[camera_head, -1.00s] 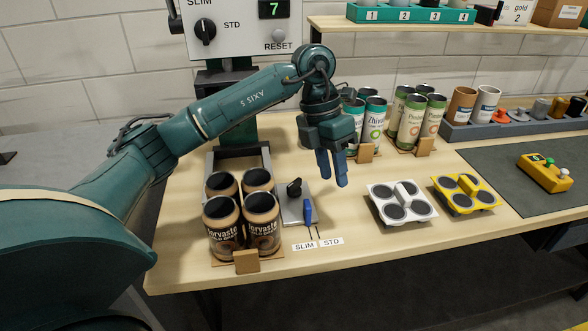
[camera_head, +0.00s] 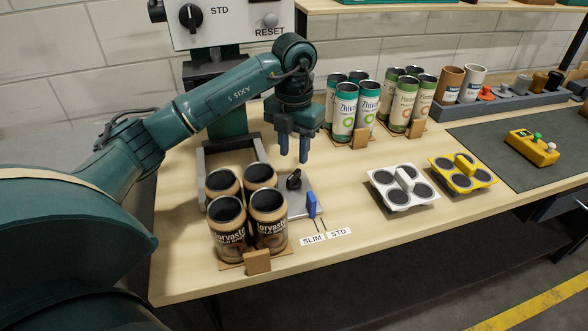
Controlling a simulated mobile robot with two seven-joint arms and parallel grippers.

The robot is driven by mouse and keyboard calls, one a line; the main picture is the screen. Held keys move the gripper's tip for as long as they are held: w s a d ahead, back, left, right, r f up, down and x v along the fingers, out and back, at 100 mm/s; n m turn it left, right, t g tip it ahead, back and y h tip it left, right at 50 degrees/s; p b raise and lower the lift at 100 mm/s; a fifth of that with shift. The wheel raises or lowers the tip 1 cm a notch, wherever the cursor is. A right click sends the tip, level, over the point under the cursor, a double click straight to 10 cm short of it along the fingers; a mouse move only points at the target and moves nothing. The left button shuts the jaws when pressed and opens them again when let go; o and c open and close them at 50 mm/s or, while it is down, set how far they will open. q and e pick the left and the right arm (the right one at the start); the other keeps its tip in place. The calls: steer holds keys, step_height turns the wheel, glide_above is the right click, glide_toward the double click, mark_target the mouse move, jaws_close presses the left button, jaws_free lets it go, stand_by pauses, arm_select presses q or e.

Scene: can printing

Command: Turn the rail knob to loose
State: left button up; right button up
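The rail knob (camera_head: 294,180) is a small black knob on a grey metal plate (camera_head: 298,203) on the bench, behind a blue lever (camera_head: 311,204). Its pointer slants, but I cannot read whether it is set tight or loose. My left gripper (camera_head: 293,152) hangs above and slightly behind the knob with its blue fingers pointing down. The fingers are apart with nothing between them and do not appear to touch the knob. My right gripper is not in view.
Several brown cans (camera_head: 230,228) stand close left of the plate. Green-topped cans (camera_head: 343,110) stand behind right. White (camera_head: 403,187) and yellow (camera_head: 463,173) holders sit to the right. Bare bench lies between plate and white holder.

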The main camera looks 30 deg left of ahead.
mark_target(294, 174)
arm_select(q)
step_height(294, 174, down, 6)
steer(key=shift+f, duration=0.2)
jaws_close()
stand_by(0.4)
